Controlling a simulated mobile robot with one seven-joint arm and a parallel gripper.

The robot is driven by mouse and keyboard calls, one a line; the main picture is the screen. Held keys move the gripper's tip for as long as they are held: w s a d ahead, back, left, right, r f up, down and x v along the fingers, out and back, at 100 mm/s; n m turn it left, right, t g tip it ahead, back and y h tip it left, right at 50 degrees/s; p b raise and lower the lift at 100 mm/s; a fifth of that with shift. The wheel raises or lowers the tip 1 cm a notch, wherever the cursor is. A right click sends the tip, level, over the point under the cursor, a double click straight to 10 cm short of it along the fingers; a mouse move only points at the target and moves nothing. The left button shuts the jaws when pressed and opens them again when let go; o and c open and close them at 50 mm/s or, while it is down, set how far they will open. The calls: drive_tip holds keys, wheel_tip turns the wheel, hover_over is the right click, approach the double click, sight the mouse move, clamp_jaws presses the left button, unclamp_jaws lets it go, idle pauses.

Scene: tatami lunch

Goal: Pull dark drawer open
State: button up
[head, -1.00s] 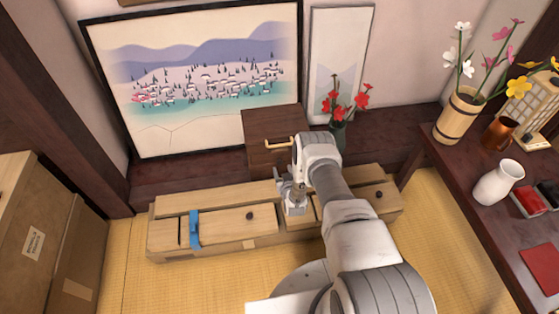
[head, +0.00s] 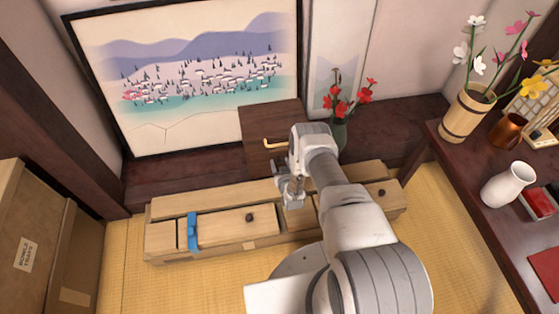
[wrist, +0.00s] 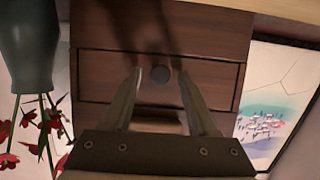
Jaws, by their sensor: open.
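The dark wooden cabinet (head: 262,123) stands on the dark ledge at the back, partly behind my arm. In the wrist view, which looks upside down, its dark drawer (wrist: 105,78) appears closed, with a round dark knob (wrist: 160,75) at the middle of its front. My gripper (wrist: 160,71) is open, with one fingertip on each side of the knob in the picture. Whether the fingers touch the knob cannot be told. In the head view my gripper (head: 290,191) points toward the cabinet front, and my arm hides the knob.
A low light-wood chest (head: 165,240) with a blue strap (head: 193,232) lies below. A green vase (head: 338,134) with red flowers stands right of the cabinet. A dark table (head: 470,180) is at right, cartons (head: 45,245) at left.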

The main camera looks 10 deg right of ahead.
idle(0.3)
clamp_jaws()
drive_tip(key=shift+w, duration=0.1)
idle(1.2)
